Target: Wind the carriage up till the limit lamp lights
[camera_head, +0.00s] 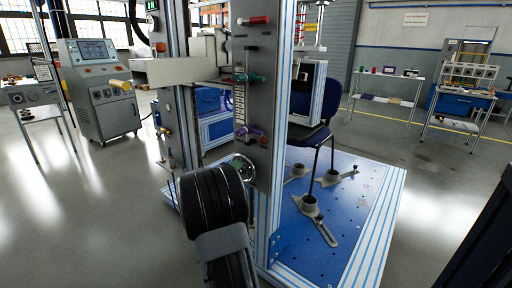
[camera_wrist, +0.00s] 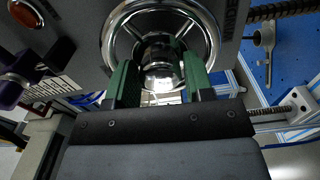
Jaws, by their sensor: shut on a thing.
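A chrome handwheel (camera_head: 243,166) is on the lower part of the grey upright column (camera_head: 256,75). In the wrist view its bright rim (camera_wrist: 208,20) fills the top middle. My gripper (camera_wrist: 158,74) has its two green fingers on either side of the wheel's round chrome middle piece (camera_wrist: 158,52) and is shut on it. In the head view my black wrist hides part of the wheel. A pale box-shaped arm (camera_head: 180,70), perhaps the carriage, stands out from the uprights above. A dull red-brown dome (camera_wrist: 28,12), perhaps a lamp, looks unlit; which is the limit lamp I cannot tell.
A purple lever (camera_head: 254,131) and a green knob (camera_head: 250,78) are on the column above the wheel. A control cabinet (camera_head: 98,90) stands left. The left floor is clear.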

